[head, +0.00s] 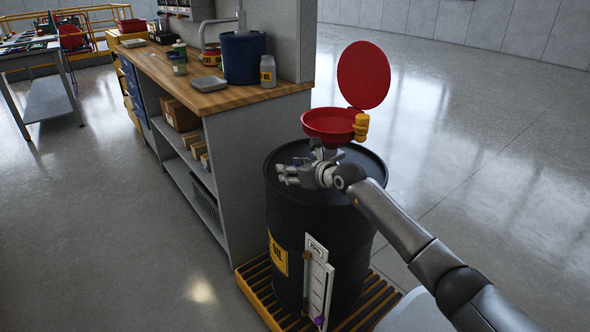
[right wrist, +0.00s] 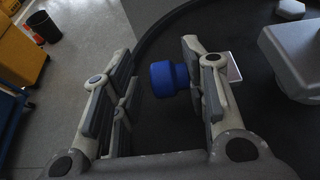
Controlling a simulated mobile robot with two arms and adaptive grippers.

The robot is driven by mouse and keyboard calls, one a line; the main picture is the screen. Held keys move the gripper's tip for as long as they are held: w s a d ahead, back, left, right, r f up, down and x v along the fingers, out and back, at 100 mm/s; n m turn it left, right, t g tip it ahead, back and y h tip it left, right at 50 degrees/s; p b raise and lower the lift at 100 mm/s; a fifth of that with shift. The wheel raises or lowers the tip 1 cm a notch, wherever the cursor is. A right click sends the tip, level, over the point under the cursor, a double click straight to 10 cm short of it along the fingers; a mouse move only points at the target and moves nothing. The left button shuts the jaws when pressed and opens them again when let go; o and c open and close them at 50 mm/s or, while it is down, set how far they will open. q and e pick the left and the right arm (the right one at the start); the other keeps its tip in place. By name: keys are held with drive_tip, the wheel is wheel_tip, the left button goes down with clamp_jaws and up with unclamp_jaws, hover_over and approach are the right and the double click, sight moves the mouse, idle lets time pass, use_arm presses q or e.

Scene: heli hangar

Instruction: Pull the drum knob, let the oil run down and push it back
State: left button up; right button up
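The black oil drum (head: 300,215) stands at the middle of the head view with a yellow OIL label. A red funnel (head: 328,123) with its round lid raised sits over its top. My right gripper (head: 284,175) is over the drum's top. In the right wrist view the right gripper (right wrist: 157,62) is open, its fingers apart. A blue knob (right wrist: 165,79) lies between the fingers, close to the right-hand finger; the view does not show whether they touch. The knob is hidden in the head view. My left gripper is not in view.
A level gauge (head: 318,280) is on the drum's front, with a purple piece near its foot. The drum stands on a yellow slatted pallet (head: 257,297). A wooden-topped workbench (head: 205,98) with a blue bin (head: 242,58) is close on the left. Floor is clear at right.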

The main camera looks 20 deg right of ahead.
drive_tip(key=shift+s+a+f, duration=0.1)
drive_tip(key=shift+a+f, duration=0.05)
drive_tip(key=shift+a, duration=0.2)
drive_tip(key=shift+d, duration=0.15)
drive_tip(key=shift+s, duration=0.1)
drive_tip(key=v, duration=1.2)
drive_tip(key=shift+d, duration=0.1)
